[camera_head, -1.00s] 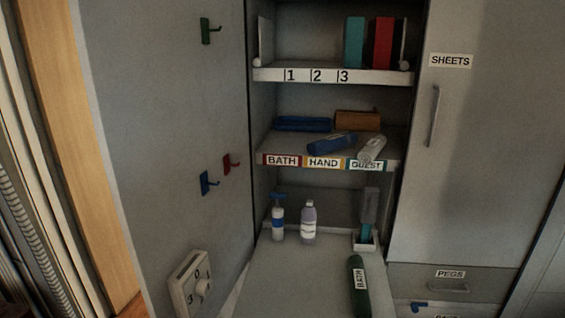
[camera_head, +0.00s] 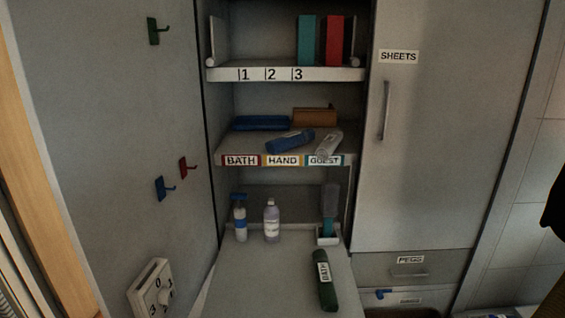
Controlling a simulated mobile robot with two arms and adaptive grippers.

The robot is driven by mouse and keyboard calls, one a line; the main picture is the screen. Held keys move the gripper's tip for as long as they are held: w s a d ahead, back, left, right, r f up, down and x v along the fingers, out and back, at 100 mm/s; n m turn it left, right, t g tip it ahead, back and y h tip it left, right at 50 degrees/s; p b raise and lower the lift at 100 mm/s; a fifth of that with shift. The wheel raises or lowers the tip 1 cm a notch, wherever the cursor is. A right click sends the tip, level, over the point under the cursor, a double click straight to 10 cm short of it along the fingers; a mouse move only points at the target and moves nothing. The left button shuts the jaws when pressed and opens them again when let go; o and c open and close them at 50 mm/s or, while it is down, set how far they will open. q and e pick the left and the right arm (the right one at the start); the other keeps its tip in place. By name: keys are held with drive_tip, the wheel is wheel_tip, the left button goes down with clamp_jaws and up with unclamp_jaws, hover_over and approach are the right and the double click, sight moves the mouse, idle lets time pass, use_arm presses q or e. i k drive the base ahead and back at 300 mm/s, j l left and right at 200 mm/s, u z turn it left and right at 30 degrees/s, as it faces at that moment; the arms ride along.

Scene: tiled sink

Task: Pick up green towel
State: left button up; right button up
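The green towel (camera_head: 325,281) is a dark green roll with a white BATH label. It lies lengthwise, slightly tilted in the picture, on the grey counter surface (camera_head: 265,285) at the front of the open cabinet. Nothing touches or covers it. I can make out neither of my grippers in the head view. A black shape is cut off at the right edge of the picture, and I cannot tell what it is.
A pump bottle (camera_head: 240,218) and a lilac bottle (camera_head: 271,221) stand behind the towel to the left. A small white holder (camera_head: 327,236) with a brush-like thing stands behind it. Blue (camera_head: 289,141) and white rolls (camera_head: 329,142) lie on the labelled shelf (camera_head: 218,155).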

sight(328, 299)
drive_tip(key=z, duration=0.25)
drive_tip(key=k+j+z, duration=0.15)
drive_tip(key=k+j, duration=0.2)
drive_tip(key=k, duration=0.15)
drive_tip(key=k+j+z, duration=0.1)
drive_tip(key=k+j, duration=0.2)
drive_tip(key=k, duration=0.2)
